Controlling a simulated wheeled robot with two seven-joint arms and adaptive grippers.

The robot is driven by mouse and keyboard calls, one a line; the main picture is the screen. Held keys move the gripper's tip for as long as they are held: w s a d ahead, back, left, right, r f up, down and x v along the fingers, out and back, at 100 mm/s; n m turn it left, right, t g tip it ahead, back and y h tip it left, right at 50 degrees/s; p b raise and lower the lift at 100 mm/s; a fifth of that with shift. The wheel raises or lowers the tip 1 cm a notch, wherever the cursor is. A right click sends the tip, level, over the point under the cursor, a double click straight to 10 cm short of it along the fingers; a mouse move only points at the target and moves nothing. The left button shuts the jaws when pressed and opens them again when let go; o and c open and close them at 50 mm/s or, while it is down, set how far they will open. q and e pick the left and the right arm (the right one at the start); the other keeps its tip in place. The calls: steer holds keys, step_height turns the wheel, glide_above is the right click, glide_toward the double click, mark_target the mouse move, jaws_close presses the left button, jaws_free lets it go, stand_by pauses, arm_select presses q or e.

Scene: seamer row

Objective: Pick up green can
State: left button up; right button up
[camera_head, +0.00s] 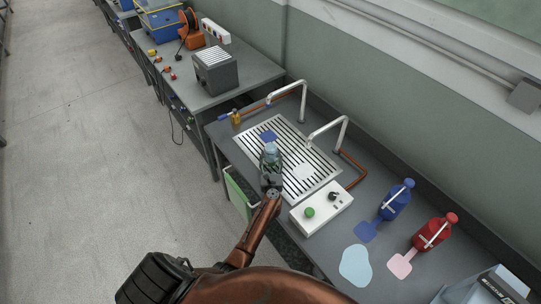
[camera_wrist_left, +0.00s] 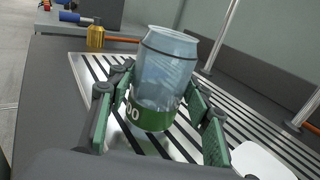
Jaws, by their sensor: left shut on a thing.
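The can (camera_head: 271,152) is pale blue with a green band low on its side that carries white lettering. It also shows large in the left wrist view (camera_wrist_left: 168,72). The can is at the slatted metal drain grate (camera_head: 316,166), tilted in the wrist view. I cannot tell whether its base touches the slats. My right gripper is not in view.
Two bent metal taps (camera_head: 304,101) stand behind the grate. A white control box (camera_head: 330,204) with a green button, a blue bottle (camera_head: 397,203) and a red bottle (camera_head: 433,235) stand to the right, among flat coloured patches. A small yellow bottle (camera_head: 236,118) is at the left.

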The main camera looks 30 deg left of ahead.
mark_target(271, 149)
arm_select(q)
steer(key=shift+r, duration=0.1)
steer(key=c, duration=0.8)
steer(key=shift+o, duration=0.2)
step_height(271, 149, up, 10)
steer(key=p, duration=0.5)
steer(key=shift+p, duration=0.35)
